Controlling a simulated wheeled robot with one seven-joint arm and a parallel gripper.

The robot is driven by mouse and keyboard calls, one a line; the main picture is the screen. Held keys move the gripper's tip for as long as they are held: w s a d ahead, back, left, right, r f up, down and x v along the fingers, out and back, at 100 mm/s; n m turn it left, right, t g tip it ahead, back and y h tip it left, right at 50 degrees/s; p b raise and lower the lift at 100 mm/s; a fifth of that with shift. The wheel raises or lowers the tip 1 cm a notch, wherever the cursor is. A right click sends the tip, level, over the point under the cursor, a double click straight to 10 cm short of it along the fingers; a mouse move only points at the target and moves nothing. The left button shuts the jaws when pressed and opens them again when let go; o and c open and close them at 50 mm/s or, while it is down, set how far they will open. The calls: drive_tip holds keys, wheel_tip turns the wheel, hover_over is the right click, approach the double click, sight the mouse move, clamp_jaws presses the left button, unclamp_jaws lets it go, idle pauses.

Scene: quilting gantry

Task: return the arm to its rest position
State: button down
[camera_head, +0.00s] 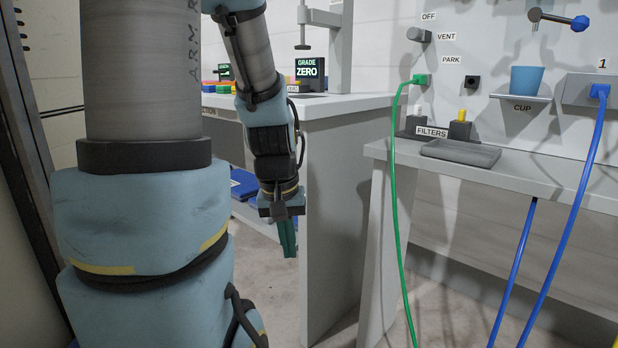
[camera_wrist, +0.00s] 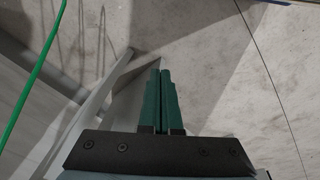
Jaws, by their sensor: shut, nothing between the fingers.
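My arm comes down from the top of the head view, and its forearm hangs in front of the end of the left bench. My gripper (camera_head: 287,252) points downward, with green fingers, beside that bench's grey side panel. In the wrist view my gripper (camera_wrist: 161,72) shows its two green fingers side by side and shut, with nothing between them. Below them are the bare concrete floor (camera_wrist: 215,60) and a grey bench leg.
The left bench (camera_head: 345,106) carries a "GRADE ZERO" display (camera_head: 309,72). The right bench (camera_head: 540,182) holds a grey tray (camera_head: 460,152). A blue cup (camera_head: 526,79) stands on a wall shelf. A green cable (camera_head: 397,220) and a blue cable (camera_head: 575,200) hang down at the right.

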wheel_tip(320, 180, up, 28)
drive_tip(key=s+a+m+p, duration=0.1)
drive_tip(key=a+p, duration=0.1)
drive_tip(key=p, duration=2.6)
drive_tip(key=shift+s+a+f+y+p, duration=0.15)
drive_tip(key=shift+s+a+y+p, duration=0.2)
drive_tip(key=shift+a+y+p, duration=0.05)
